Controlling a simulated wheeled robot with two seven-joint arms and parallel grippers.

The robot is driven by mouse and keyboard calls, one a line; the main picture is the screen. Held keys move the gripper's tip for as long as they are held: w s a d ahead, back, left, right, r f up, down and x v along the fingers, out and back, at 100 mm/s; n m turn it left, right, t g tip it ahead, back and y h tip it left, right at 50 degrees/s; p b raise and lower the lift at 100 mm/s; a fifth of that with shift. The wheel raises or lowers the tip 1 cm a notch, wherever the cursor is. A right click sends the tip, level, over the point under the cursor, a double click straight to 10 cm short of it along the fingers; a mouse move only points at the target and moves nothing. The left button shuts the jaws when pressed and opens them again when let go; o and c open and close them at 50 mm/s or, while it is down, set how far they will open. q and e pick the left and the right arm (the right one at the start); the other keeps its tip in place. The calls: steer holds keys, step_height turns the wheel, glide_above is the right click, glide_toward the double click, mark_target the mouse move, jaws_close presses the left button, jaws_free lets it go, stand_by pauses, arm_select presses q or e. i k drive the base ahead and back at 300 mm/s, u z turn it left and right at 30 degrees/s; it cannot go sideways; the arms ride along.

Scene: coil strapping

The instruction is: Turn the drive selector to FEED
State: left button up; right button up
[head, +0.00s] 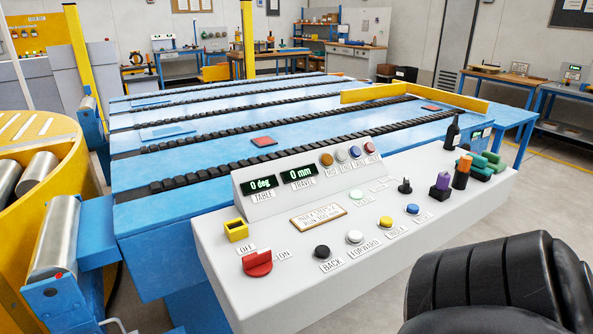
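The control desk (310,270) has a sloped white top with labelled controls. A small black knob (404,186) stands upright on its right part and looks like a selector. Its marks are too small to read, so I cannot tell which way it is set or find the word FEED. A red rotary switch (257,263) sits at the front left between OFF and ON labels. Neither gripper shows in the head view.
Black BACK (322,252) and white FORWARD (355,237) buttons, yellow (386,222) and blue (413,209) buttons line the front. Displays read 0 deg (263,184) and 0 mm (298,173). A black ribbed shape blocks the lower right.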

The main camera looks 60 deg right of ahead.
mark_target(405, 188)
steer(key=u, duration=0.65)
steer(key=k, duration=1.25)
steer(key=z, duration=1.5)
